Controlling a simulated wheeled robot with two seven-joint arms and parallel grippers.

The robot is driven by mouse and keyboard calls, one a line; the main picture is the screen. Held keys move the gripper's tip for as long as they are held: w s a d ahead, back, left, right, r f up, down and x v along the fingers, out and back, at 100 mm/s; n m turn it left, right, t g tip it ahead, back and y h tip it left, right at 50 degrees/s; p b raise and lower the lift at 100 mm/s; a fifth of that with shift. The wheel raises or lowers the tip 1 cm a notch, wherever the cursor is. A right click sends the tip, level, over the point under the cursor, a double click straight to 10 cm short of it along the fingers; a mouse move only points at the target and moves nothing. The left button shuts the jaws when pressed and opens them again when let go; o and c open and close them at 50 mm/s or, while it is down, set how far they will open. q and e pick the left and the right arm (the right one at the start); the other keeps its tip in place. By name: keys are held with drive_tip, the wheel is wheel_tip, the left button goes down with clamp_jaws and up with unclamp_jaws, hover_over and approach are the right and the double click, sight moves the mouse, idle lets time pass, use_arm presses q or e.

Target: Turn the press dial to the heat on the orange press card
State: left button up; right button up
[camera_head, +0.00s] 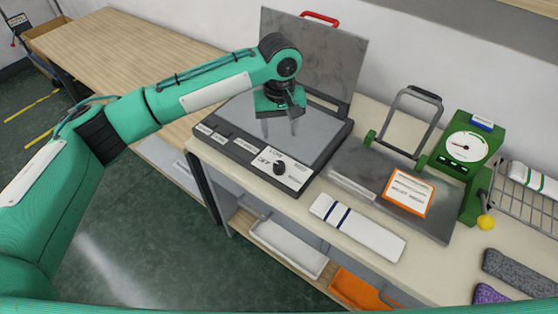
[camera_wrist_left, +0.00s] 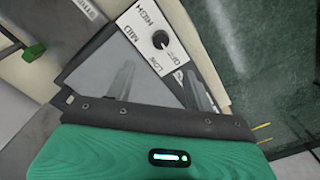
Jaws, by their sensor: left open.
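The press (camera_head: 235,150) sits on the bench with its grey lid (camera_head: 315,50) raised. Its black dial (camera_head: 280,168) is on a white label at the front right corner. In the wrist view the dial (camera_wrist_left: 160,39) is ringed by OFF, LOW, MID and HIGH; its exact setting is too small to tell. The orange-bordered press card (camera_head: 409,193) lies on a grey plate to the right; its writing is too small to read. My left gripper (camera_head: 280,128) is open and empty above the press plate, behind the dial, fingers pointing down. It also shows in the wrist view (camera_wrist_left: 159,72).
A white strip with dark bands (camera_head: 358,228) lies in front of the plate. A green scale (camera_head: 465,150) and a wire rack (camera_head: 525,195) stand at right. Grey and purple knitted pieces lie near the right edge. Bins sit below the bench. The wooden table (camera_head: 120,45) at left is clear.

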sight(279, 164)
use_arm(q)
wheel_tip(279, 164, down, 14)
drive_tip(key=p, duration=0.2)
drive_tip(key=shift+r+p, duration=0.2)
drive_tip(key=shift+p, duration=0.2)
drive_tip(key=c, duration=1)
